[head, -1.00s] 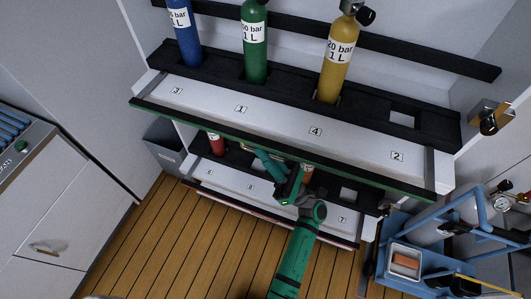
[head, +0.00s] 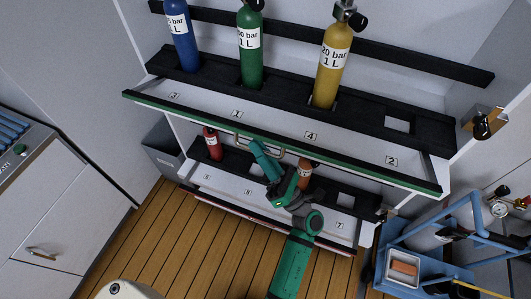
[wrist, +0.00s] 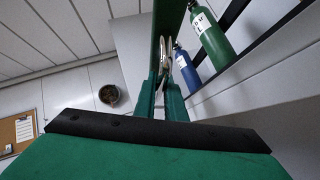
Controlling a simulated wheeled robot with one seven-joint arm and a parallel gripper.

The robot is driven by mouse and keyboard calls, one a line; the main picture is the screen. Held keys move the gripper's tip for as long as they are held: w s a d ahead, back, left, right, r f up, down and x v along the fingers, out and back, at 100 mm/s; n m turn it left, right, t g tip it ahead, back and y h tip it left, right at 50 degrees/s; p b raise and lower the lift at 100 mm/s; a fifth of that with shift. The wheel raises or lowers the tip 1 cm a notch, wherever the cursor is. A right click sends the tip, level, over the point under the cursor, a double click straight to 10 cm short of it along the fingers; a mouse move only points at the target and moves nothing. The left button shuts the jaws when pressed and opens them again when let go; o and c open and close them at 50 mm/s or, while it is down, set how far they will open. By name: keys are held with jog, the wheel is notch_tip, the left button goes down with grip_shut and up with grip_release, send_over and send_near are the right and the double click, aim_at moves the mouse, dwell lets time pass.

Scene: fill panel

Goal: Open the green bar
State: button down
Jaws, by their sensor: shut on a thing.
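The green bar (head: 330,161) is the long green front edge of the upper shelf panel in the head view, sloping down to the right. A pale metal handle (head: 272,153) shows just below it, left of the middle. My green gripper (head: 256,144) reaches up from below and is shut on this handle, partly hiding it. In the wrist view my gripper (wrist: 160,88) has its two fingers close together, with the metal handle (wrist: 164,52) between or just beyond them. The exact contact is hard to see.
Blue (head: 182,38), green (head: 250,48) and yellow (head: 332,65) cylinders stand on the upper shelf behind the bar. Red (head: 212,143) and orange (head: 305,175) cylinders stand on the lower shelf. A blue cart (head: 385,250) stands at right. Wooden floor (head: 170,245) is clear at front left.

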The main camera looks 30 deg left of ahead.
jog(key=c, duration=1.8)
grip_release()
jog(key=shift+c, duration=0.2)
jog(key=shift+d, duration=0.1)
jog(key=v, duration=1)
jog(key=shift+d+f, duration=0.25)
jog(key=shift+d, duration=0.05)
jog(key=shift+s, duration=0.1)
